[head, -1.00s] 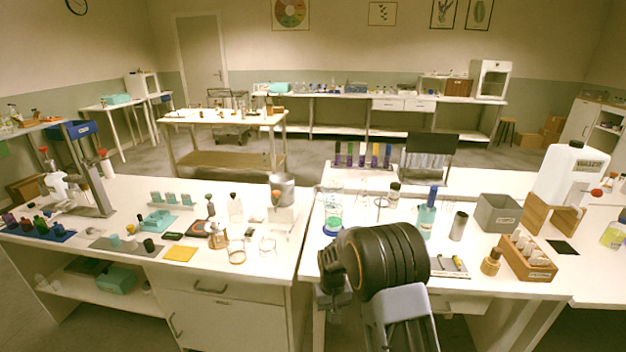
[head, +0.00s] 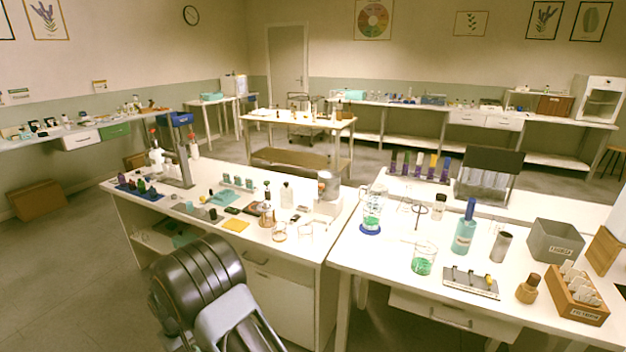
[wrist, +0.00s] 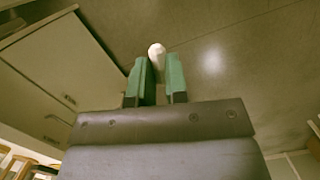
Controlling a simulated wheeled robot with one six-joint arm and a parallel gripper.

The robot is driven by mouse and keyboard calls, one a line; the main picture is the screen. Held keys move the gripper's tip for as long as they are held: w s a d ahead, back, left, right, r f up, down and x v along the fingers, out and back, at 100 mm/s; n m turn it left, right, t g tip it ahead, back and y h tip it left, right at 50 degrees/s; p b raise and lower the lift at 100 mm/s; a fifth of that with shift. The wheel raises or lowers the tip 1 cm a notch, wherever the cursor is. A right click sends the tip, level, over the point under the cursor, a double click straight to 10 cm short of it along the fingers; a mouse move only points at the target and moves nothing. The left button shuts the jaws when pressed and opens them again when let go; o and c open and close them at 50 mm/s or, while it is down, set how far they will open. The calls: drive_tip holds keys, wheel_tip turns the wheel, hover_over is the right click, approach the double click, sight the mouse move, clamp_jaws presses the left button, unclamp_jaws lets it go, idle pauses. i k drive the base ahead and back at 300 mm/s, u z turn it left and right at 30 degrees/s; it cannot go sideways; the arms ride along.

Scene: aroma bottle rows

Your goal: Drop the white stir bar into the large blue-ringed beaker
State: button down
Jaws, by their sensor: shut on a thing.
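My gripper (wrist: 159,66) shows in the wrist view, its two green fingers shut on the white stir bar (wrist: 157,49). The bar's rounded white end sticks out past the fingertips, and the bare floor lies behind it. In the head view the gripper and bar are hidden, with only my dark arm showing at the lower left. A tall clear glass beaker (head: 373,207) with a blue ring (head: 370,229) at its base stands on the right bench, near its left edge. It is well to the right of my arm.
On the right bench (head: 375,262), a smaller beaker with green liquid (head: 423,260), a blue-capped bottle (head: 465,231) and a grey bin (head: 555,243) stand nearby. The left bench holds glassware and a yellow mat (head: 236,225). Open floor (head: 60,235) lies at left.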

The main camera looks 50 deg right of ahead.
sight(372, 226)
drive_tip(key=u, duration=0.4)
drive_tip(key=k, duration=1.05)
drive_tip(key=z, duration=1.45)
drive_tip(key=i, duration=0.5)
drive_tip(key=z, duration=0.05)
